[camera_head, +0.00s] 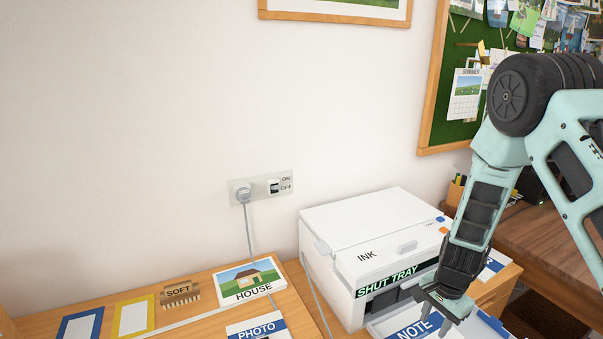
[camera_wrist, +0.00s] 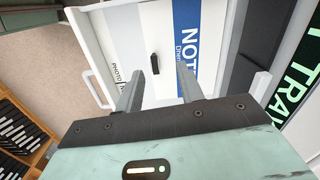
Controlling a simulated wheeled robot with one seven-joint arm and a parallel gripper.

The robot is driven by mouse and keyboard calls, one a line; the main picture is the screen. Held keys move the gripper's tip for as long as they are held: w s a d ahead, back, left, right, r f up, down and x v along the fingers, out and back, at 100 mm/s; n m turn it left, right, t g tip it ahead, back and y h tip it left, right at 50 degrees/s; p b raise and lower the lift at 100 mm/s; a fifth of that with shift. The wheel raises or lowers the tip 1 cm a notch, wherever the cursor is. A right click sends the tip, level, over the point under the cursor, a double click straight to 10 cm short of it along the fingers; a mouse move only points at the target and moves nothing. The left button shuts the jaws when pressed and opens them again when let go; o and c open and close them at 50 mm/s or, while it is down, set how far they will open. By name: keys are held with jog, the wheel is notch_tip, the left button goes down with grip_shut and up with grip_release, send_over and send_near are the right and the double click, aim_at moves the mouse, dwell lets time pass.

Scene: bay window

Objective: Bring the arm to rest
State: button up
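My gripper (camera_head: 436,322) hangs pointing down at the end of my arm, over the front of a white printer (camera_head: 345,225). In the wrist view my gripper (camera_wrist: 160,70) has its two fingers apart, with no held object visible. A small dark piece (camera_wrist: 155,65) shows between the fingertips; I cannot tell whether they touch it. Below lies the printer's tray with a blue NOTE label (camera_head: 418,327), which also shows in the wrist view (camera_wrist: 190,30). The printer's display (camera_head: 388,281) reads SHUT TRAY.
A wall socket (camera_head: 262,188) with a plugged-in cable and an ON/OFF switch is behind the desk. A pinboard (camera_head: 470,85) hangs behind my arm.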

jog(key=s+a+r+n+y, duration=0.1)
jog(key=s+a+r+n, duration=0.25)
jog(key=a+r, duration=0.4)
jog(key=s+a+r+n+y, duration=0.1)
jog(key=s+a+r+n, duration=0.2)
jog(key=a+r+n, duration=0.35)
jog(key=s+a+r+n+h, duration=0.1)
jog(key=s+a+r+n, duration=0.2)
jog(key=s, duration=0.6)
jog(key=s+a+r+n, duration=0.4)
jog(key=s+r+n, duration=0.3)
jog(key=s+r, duration=0.1)
jog(key=shift+s+a+r+n+h, duration=0.15)
jog(key=shift+s+a+n+h, duration=0.15)
jog(key=shift+s+h, duration=0.15)
